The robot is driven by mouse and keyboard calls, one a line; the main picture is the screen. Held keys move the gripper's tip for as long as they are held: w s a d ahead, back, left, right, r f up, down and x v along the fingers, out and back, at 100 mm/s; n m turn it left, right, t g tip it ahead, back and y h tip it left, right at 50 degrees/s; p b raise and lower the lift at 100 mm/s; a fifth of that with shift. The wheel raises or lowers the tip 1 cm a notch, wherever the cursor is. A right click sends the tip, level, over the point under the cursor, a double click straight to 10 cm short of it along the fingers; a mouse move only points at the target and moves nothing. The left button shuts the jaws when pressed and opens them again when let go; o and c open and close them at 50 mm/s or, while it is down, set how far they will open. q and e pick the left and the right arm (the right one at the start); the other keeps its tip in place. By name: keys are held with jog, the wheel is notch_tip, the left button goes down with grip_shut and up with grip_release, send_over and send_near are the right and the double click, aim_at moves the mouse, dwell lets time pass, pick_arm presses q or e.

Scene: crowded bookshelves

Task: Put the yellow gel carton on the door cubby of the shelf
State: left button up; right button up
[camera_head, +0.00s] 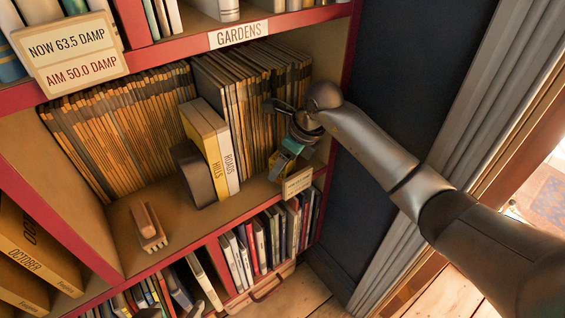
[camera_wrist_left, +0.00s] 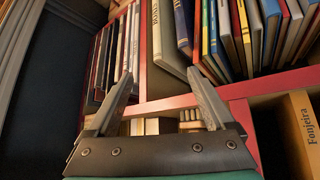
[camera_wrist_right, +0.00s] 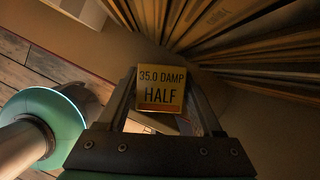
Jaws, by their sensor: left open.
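The yellow gel carton (camera_wrist_right: 160,88), marked "35.0 DAMP HALF", is between the fingers of my right gripper (camera_wrist_right: 162,75), which is shut on it. In the head view the carton (camera_head: 280,163) is at the right end of the middle shelf (camera_head: 228,207), just behind a cream label. I cannot tell if its base touches the board. My right gripper comes down from above, beside the thin files. My left gripper (camera_wrist_left: 161,75) is open and empty in the left wrist view, facing shelves of books.
Yellow "HILLS" (camera_head: 206,148) and white "ROADS" (camera_head: 226,152) volumes stand by a dark bookend (camera_head: 193,173). A wooden brush (camera_head: 148,227) lies to the left. Thin files (camera_head: 240,95) fill the back. The board between the brush and bookend is clear.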

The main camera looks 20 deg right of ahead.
jog(key=shift+o, duration=1.3)
pick_arm(q)
jog(key=shift+a, duration=0.15)
pick_arm(e)
jog(key=shift+r, duration=0.1)
